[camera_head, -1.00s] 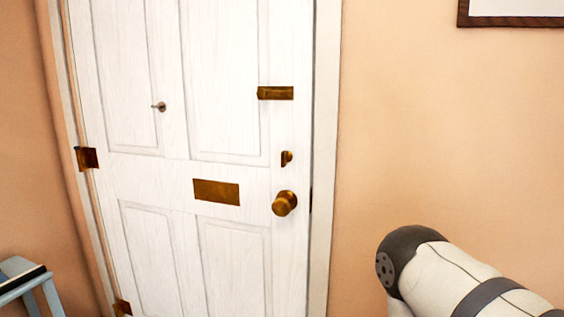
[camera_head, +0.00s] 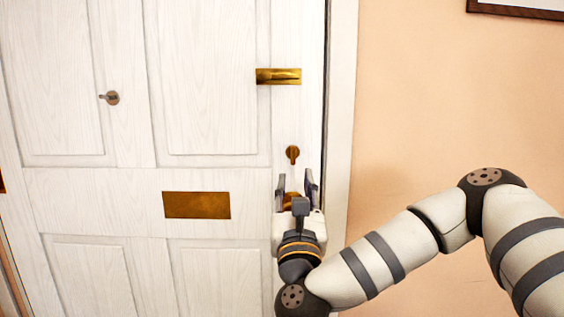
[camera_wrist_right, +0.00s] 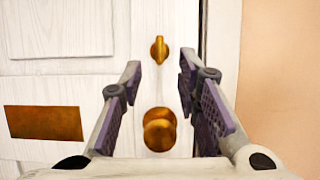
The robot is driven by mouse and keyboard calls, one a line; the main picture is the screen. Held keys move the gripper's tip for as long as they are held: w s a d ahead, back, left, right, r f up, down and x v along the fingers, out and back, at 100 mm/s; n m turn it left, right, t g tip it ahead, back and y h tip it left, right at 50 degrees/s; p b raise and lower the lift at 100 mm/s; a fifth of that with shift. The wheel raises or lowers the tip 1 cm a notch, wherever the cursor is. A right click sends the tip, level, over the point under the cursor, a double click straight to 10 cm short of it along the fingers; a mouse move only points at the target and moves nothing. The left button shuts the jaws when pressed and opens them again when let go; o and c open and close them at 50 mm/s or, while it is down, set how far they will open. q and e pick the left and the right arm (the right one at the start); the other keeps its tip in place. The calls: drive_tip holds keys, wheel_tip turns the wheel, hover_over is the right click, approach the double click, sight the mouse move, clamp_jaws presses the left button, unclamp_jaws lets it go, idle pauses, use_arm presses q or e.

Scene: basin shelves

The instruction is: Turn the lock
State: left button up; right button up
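The lock, a small brass thumb-turn (camera_head: 292,153), sits on the white door above the round knob, near the door's right edge. In the right wrist view the thumb-turn (camera_wrist_right: 159,49) stands upright, beyond and between the fingertips. My right gripper (camera_head: 296,178) is open and empty, pointing at the door just below the lock. It also shows in the right wrist view (camera_wrist_right: 160,72), fingers wide apart. The brass knob (camera_wrist_right: 159,128) shows between the fingers there; in the head view it is mostly hidden behind the gripper. My left gripper is not in view.
The white door (camera_head: 120,190) appears closed. It carries a brass slide bolt (camera_head: 278,76) above the lock, a brass plate (camera_head: 196,205) at mid-height and a small peephole-like fitting (camera_head: 111,97). The peach wall (camera_head: 420,110) to the right is bare below a picture frame (camera_head: 515,9).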

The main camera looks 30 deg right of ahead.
sight(294, 153)
drive_tip(key=x, duration=1)
drive_tip(key=shift+p, duration=0.35)
clamp_jaws()
